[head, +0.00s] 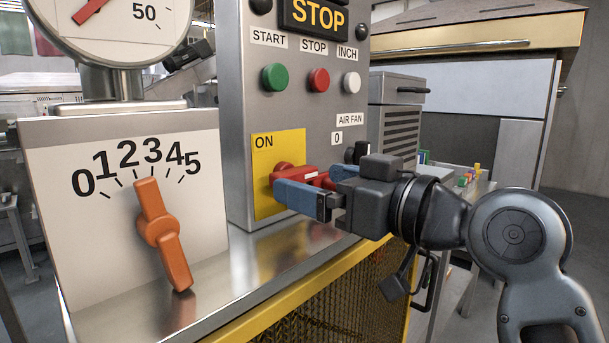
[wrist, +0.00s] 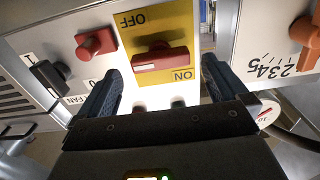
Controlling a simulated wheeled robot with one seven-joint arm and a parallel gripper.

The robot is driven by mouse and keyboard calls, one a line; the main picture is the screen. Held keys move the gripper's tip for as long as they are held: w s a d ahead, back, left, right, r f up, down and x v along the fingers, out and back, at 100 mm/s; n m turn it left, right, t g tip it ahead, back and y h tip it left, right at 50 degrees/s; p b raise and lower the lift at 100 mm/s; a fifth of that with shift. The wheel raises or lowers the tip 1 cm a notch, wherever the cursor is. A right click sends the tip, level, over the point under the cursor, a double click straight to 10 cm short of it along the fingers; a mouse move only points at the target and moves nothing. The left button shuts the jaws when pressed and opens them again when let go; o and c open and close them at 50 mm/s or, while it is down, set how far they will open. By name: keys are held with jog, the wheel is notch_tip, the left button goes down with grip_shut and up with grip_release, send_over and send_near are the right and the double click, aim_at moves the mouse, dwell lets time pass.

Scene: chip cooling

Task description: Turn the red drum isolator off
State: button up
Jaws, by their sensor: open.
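The red drum isolator (head: 283,170) is a red handle on a yellow plate (head: 262,205) on the front of the grey control panel. In the wrist view the handle (wrist: 160,59) lies across the plate (wrist: 184,92), between the upside-down words OFF and ON. My gripper (head: 308,179) is at the isolator with its blue fingers open, partly hiding the handle in the head view. In the wrist view my gripper (wrist: 161,66) has one finger off each end of the handle, with gaps showing. The OFF word is hidden in the head view.
Green START (head: 275,77), red STOP (head: 319,80) and white INCH (head: 352,82) buttons sit above. A black AIR FAN knob (head: 358,152) is close by my gripper. An orange dial (head: 160,231) stands at left, above a metal ledge (head: 262,262).

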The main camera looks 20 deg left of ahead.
aim_at(301, 179)
jog(key=shift+x, duration=1.6)
jog(key=c, duration=1)
jog(key=shift+o, duration=0.2)
